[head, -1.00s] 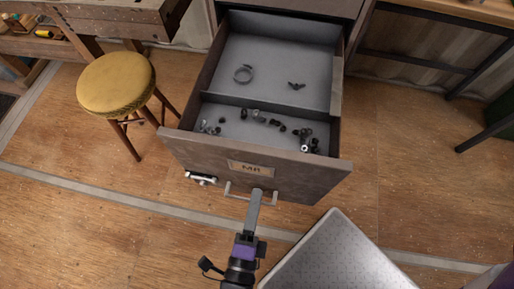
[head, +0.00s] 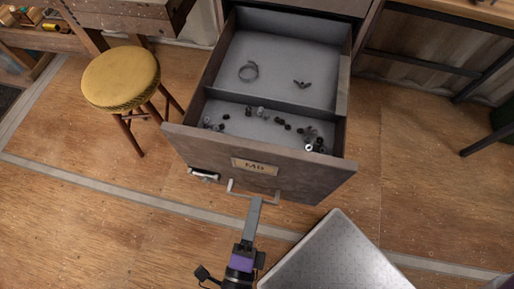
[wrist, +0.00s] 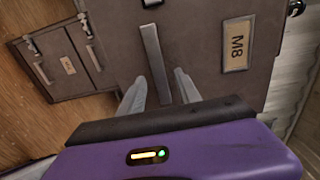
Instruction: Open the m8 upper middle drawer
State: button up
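The M8 drawer (head: 205,152) stands pulled far out of its cabinet in the head view, with its inside exposed. Its front carries a label (head: 255,166) and a bar handle (head: 240,193). The wrist view shows the M8 label (wrist: 237,46) and the handle (wrist: 155,60) close up. My gripper (head: 255,203) is at the handle in the head view. In the wrist view my gripper (wrist: 160,88) has its fingers apart, one on each side of the handle bar, with gaps visible. Whether the fingertips still reach past the bar is unclear.
A yellow stool (head: 120,78) stands left of the drawer. A metal-topped surface (head: 335,255) is at the lower right.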

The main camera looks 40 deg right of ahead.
jog(key=shift+b+v, duration=0.45)
jog(key=shift+v, duration=2.2)
